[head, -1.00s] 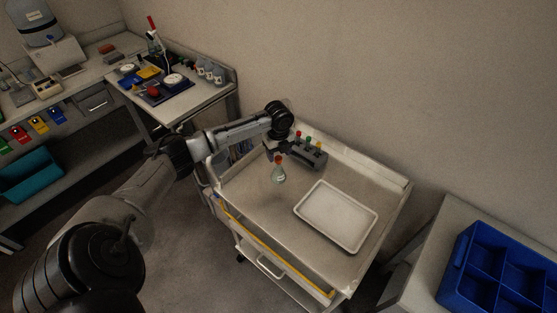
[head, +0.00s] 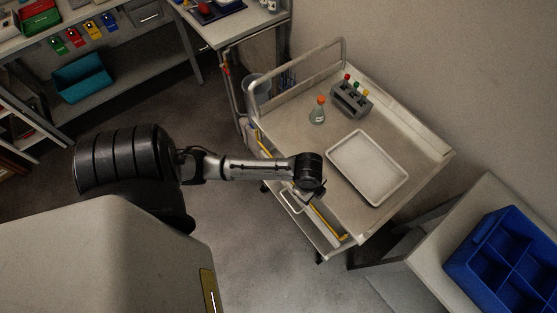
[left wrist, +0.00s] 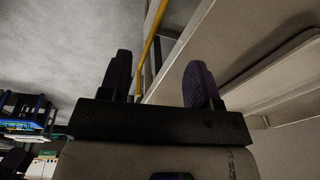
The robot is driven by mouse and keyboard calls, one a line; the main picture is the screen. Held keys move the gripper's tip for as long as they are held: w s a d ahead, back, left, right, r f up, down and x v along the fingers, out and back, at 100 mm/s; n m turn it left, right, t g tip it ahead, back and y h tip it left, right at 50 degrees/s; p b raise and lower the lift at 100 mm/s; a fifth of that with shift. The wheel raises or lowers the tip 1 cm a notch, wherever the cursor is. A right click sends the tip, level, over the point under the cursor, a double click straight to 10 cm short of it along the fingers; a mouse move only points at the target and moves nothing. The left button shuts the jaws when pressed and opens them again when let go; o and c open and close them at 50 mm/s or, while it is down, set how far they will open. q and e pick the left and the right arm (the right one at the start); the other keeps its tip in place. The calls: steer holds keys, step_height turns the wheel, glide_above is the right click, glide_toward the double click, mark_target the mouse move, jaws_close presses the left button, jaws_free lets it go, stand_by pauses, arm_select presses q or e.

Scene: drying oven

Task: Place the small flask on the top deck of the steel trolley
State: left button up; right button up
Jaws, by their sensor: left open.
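The small flask (head: 317,112), with an orange cap and a pale label, stands upright on the top deck of the steel trolley (head: 290,120). It stands beside the grey tube rack, with nothing holding it. My left arm reaches in from the left, and its wrist end is at the trolley's front edge, well apart from the flask. In the left wrist view my left gripper (left wrist: 155,85) is open, with nothing between its two fingers; the trolley's yellow strip and edge lie beyond them. In the head view the fingers are mostly hidden under the wrist. My right gripper is not in view.
A grey rack (head: 351,99) with colour-capped tubes and a white tray (head: 368,166) share the top deck. A blue divided crate (head: 510,262) sits on a table at the right. A workbench stands at the upper left. The floor between is clear.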

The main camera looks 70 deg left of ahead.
arm_select(q)
steer(key=s+d+r+n+t, duration=0.1)
steer(key=s+d+r+n, duration=0.1)
steer(key=s+n, duration=0.3)
steer(key=s+d+r+n+t, duration=0.1)
steer(key=s+d+r+n, duration=0.2)
steer(key=s+n, duration=0.2)
steer(key=shift+s+d, duration=0.25)
steer(key=shift+s, duration=1)
steer(key=shift+f, duration=0.1)
step_height(320, 180, down, 30)
steer(key=b, duration=3)
